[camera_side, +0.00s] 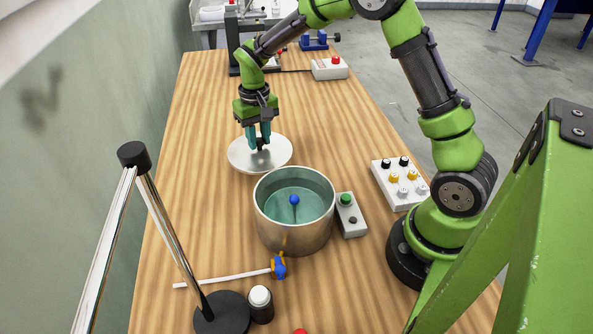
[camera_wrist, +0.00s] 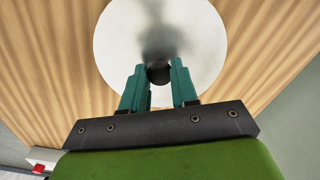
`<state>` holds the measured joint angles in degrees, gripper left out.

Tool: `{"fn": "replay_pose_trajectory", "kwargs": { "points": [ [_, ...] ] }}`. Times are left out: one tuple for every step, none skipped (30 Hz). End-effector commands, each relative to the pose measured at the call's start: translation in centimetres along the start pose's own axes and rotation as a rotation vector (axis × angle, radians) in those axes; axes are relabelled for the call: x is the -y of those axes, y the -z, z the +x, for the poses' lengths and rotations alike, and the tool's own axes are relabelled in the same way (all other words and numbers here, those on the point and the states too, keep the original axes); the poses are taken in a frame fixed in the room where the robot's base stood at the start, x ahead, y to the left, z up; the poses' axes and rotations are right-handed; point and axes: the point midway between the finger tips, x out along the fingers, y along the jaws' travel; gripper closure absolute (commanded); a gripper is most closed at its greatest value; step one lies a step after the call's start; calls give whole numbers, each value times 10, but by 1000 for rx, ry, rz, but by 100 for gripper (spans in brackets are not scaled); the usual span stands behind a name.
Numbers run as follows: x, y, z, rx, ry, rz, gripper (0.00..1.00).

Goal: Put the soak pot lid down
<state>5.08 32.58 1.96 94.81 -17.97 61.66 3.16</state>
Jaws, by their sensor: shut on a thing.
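The soak pot lid (camera_side: 243,160) is a flat, pale metal disc with a black knob, just behind the pot in the side view. My gripper (camera_side: 260,143) is above its middle, with its teal fingers closed on the knob. In the wrist view the lid (camera_wrist: 125,45) fills the top centre, and my gripper (camera_wrist: 158,75) has the black knob between its fingertips. The lid looks level and at or close to the table top; I cannot tell if it touches. The soak pot (camera_side: 290,235) is open, with greenish liquid and a blue-topped stem inside.
A grey box with a green button (camera_side: 347,212) stands right of the pot. A white rod with a blue and yellow end (camera_side: 278,267) lies in front. A lamp-like stand (camera_side: 220,315) is at front left. A button panel (camera_side: 400,183) is at right. Table left of the lid is clear.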

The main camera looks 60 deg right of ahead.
Motion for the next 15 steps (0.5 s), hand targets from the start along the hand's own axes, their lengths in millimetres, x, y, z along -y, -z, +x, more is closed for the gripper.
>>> {"fn": "replay_pose_trajectory", "kwargs": {
  "points": [
    [0, 0, 6, 0, 0, 1, 100],
    [0, 0, 8, 0, 0, 1, 100],
    [0, 0, 11, 0, 0, 2, 100],
    [0, 0, 14, 1, 0, 2, 100],
    [0, 0, 18, 1, 0, 2, 100],
    [0, 0, 24, 2, 0, 2, 100],
    [0, 0, 29, 2, 1, 1, 100],
    [0, 0, 33, 3, 0, 2, 100],
    [0, 0, 39, 2, 0, 2, 100],
    [0, 0, 42, 1, 0, 2, 100],
    [0, 0, 44, 1, 0, 2, 100],
    [0, 0, 46, 0, 1, 1, 100],
    [0, 0, 47, -1, 1, 1, 100],
    [0, 0, 48, -1, 1, 1, 100],
    [0, 0, 47, -2, 1, 1, 100]
  ]
}}
